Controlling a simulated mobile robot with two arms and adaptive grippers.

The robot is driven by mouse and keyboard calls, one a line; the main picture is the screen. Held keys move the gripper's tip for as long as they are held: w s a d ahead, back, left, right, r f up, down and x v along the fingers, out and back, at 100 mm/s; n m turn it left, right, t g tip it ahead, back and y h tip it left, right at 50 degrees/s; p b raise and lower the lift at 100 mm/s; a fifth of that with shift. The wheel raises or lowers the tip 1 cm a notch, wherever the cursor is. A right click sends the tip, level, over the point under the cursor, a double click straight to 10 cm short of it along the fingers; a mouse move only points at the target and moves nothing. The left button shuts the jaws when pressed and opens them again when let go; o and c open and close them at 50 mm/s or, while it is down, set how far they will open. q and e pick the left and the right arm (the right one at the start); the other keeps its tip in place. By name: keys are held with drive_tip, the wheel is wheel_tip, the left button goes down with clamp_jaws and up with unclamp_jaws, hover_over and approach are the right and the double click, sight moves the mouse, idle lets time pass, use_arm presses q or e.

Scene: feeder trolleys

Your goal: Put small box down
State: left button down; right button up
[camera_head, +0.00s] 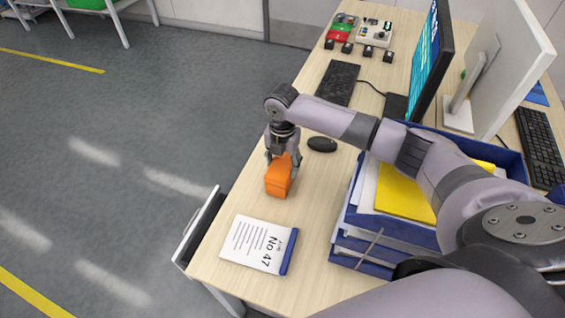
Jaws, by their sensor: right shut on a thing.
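A small orange box (279,177) is at the left side of the wooden desk (318,197), between the mouse and a white document. My right gripper (283,155) points down from above and is shut on the box, with its fingers at the upper part. The box's lower edge appears at or close to the desk top; I cannot tell whether it touches. My left gripper is not in view.
A white document marked No 47 (255,245) lies in front of the box. A black mouse (322,144) lies close behind to the right. Blue stacked trays (345,238) stand to the right. A keyboard (337,83) and monitor (432,62) are farther back.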

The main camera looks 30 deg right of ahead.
drive_tip(key=shift+f, duration=0.1)
drive_tip(key=o, duration=1.4)
wheel_tip(320, 180, up, 12)
drive_tip(key=shift+r+b, duration=0.15)
drive_tip(key=shift+b, duration=0.3)
